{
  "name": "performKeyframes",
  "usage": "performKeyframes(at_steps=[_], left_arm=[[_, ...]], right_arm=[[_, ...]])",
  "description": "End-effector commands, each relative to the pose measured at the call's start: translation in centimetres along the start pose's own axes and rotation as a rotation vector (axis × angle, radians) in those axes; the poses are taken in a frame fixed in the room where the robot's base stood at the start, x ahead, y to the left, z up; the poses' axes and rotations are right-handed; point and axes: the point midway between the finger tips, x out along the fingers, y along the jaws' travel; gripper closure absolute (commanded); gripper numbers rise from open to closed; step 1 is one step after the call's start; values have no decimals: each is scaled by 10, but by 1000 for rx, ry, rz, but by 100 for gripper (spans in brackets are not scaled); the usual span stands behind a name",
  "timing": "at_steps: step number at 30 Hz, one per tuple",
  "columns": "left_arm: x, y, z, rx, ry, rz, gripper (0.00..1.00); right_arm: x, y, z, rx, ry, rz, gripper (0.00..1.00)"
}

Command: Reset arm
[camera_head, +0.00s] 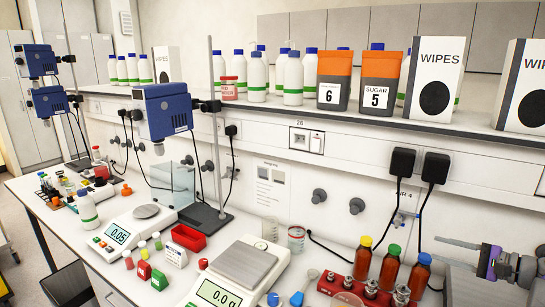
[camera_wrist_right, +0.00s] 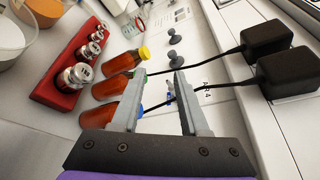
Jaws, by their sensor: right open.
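My right gripper (camera_head: 440,251) comes in from the right edge, beside the amber bottles and in front of the wall. In the right wrist view its two fingers (camera_wrist_right: 159,72) stand apart with nothing held between them. Amber bottles with a yellow cap (camera_head: 363,262), a green cap (camera_head: 390,271) and a blue cap (camera_head: 420,279) stand on the bench. In the wrist view they lie just left of the fingers (camera_wrist_right: 118,64), and the left finger partly covers them. My left gripper is not in view.
A red block with metal weights (camera_head: 340,285) stands before the bottles. Black plugs (camera_head: 402,162) with hanging cables are on the wall above. A balance (camera_head: 245,262) is farther left.

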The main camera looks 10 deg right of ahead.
Motion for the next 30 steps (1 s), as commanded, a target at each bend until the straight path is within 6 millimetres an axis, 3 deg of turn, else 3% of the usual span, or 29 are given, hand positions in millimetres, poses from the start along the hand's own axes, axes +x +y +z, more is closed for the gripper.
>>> performKeyframes(at_steps=[3,8,14,17,21,27,30], left_arm=[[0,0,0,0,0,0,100],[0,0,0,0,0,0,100],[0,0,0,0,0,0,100],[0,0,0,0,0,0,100],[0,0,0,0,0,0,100],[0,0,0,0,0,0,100],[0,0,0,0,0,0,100]], right_arm=[[42,28,35,-56,15,118,56],[84,77,83,-169,40,291,56],[117,168,160,-426,57,561,56],[117,222,196,-610,54,702,56],[100,290,232,-906,36,868,56],[68,362,255,-1331,-6,1018,56],[57,381,257,-1484,-21,1053,56]])
